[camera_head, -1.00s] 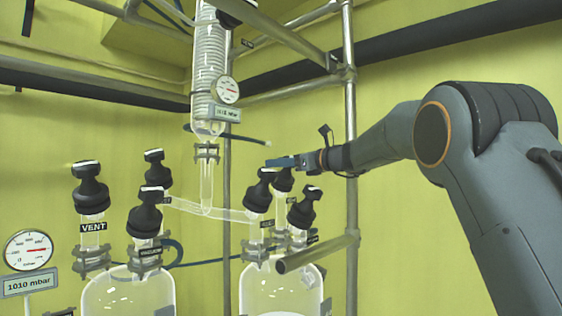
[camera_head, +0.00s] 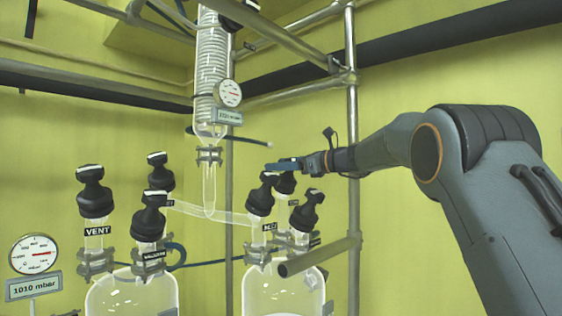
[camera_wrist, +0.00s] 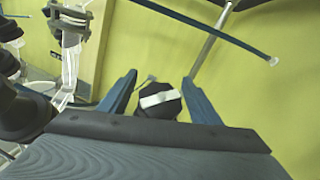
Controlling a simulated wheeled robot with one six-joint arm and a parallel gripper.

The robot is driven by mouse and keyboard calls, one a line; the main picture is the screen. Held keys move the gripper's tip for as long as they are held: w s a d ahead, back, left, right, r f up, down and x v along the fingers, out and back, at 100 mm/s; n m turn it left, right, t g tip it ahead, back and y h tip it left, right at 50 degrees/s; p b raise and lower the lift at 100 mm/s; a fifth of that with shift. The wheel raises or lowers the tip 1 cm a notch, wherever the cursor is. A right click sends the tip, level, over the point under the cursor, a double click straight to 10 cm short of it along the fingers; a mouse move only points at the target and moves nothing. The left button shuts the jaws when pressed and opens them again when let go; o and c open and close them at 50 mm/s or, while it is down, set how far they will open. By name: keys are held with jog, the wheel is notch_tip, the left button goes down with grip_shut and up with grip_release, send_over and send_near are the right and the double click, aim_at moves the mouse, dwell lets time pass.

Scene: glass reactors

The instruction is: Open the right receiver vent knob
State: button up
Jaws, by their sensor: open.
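The right receiver (camera_head: 268,291) is a glass vessel with three black knobs on its necks. They are a front-left knob (camera_head: 261,194), a rear knob (camera_head: 286,183) and a right knob (camera_head: 306,211). Their neck labels are too small to read surely, so I cannot tell which is the vent. My gripper (camera_head: 272,166) is open, with blue fingers, just above the front-left and rear knobs in the head view. In the wrist view my gripper (camera_wrist: 159,79) has a black knob with a white top stripe (camera_wrist: 158,100) between its spread fingers. Neither finger visibly touches it; its lower part is hidden.
The left receiver (camera_head: 132,293) carries several black knobs, one on a neck marked VENT (camera_head: 94,200). A coiled glass condenser (camera_head: 208,75) hangs behind. A vertical metal pole (camera_head: 351,120) and a short horizontal pipe (camera_head: 318,255) stand close to the arm.

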notch_tip(320, 180, up, 10)
jog(key=shift+b, duration=0.35)
dwell(0.4)
